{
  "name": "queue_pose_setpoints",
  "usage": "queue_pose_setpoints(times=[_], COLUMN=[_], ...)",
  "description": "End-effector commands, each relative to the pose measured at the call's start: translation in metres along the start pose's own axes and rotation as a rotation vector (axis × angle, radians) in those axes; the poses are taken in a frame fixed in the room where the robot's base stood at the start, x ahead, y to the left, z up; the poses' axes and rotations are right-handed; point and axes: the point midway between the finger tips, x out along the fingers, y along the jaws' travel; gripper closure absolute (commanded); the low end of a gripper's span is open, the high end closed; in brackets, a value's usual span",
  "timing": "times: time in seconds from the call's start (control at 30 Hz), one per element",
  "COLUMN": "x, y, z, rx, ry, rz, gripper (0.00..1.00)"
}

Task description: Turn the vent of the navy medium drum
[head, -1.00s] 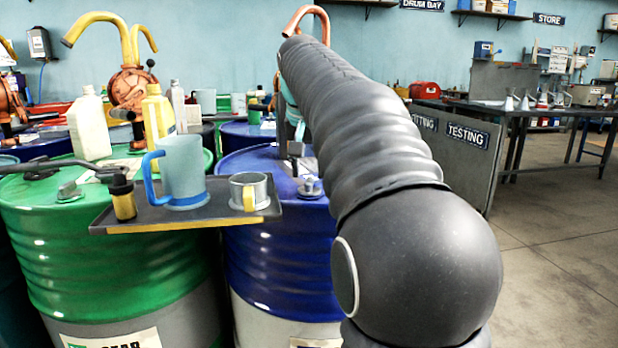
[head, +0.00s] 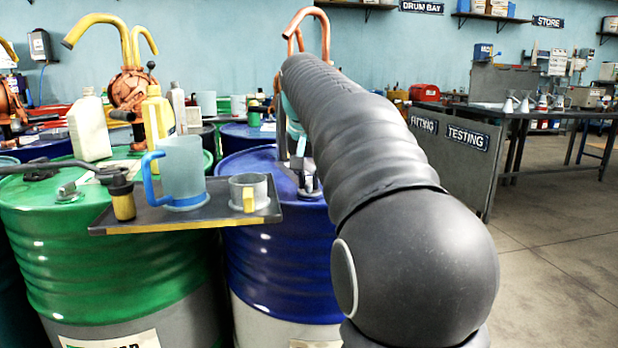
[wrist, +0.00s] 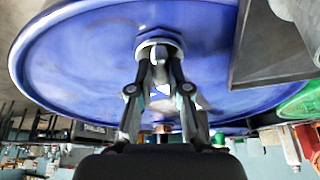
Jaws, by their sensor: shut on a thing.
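The navy drum (head: 275,265) stands in the middle of the head view, its top partly hidden by my arm. Its vent (head: 308,193) is a small metal fitting on the near right part of the lid. In the wrist view the vent (wrist: 159,42) shows as a pale ring on the blue lid. My gripper (wrist: 160,54) is shut on the vent, with one finger on each side. In the head view my gripper (head: 303,180) is mostly behind my arm, with its fingers at the vent.
A tray (head: 225,220) with a blue-handled jug (head: 182,170) and a small cup (head: 247,188) sits close left of the vent. A green drum (head: 120,265) with bottles stands further left. A copper spout (head: 308,20) rises behind my arm. Floor at right is clear.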

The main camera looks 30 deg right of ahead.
Motion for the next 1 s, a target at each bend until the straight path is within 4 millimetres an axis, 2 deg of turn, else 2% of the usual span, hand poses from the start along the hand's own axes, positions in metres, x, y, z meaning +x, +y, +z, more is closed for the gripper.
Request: queue_pose_setpoints(times=[0.37, 1.0], x=[-0.0002, 0.0019], y=[0.0014, 0.0057], z=[-0.0002, -0.0021], rx=[-0.118, -0.657], ry=[0.000, -0.001], rz=[-0.050, -0.273], gripper=[1.00, 1.00])
